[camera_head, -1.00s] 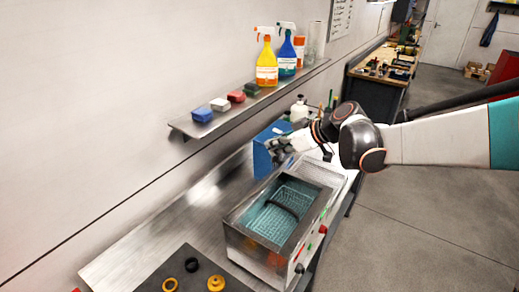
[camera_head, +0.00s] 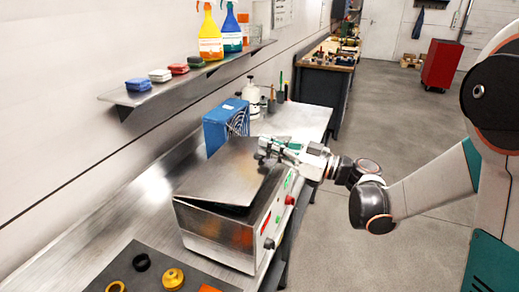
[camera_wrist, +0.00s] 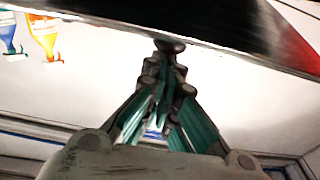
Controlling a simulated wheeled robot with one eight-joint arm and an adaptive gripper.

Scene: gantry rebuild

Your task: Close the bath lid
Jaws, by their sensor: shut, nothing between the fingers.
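The bath (camera_head: 215,229) is a metal box on the steel bench with knobs on its right side. Its flat metal lid (camera_head: 222,170) lies over the top and hides the basin. The lid is slightly tilted, with a dark gap along its front edge. My gripper (camera_head: 268,150) is shut and empty at the lid's right side. In the wrist view my gripper's fingertips (camera_wrist: 168,62) are together just under the dark lid edge (camera_wrist: 175,25), beside a small dark knob. I cannot tell whether they touch it.
A wall shelf (camera_head: 190,77) with spray bottles and coloured blocks runs above the bench. A dark mat (camera_head: 138,270) with rings lies in front.

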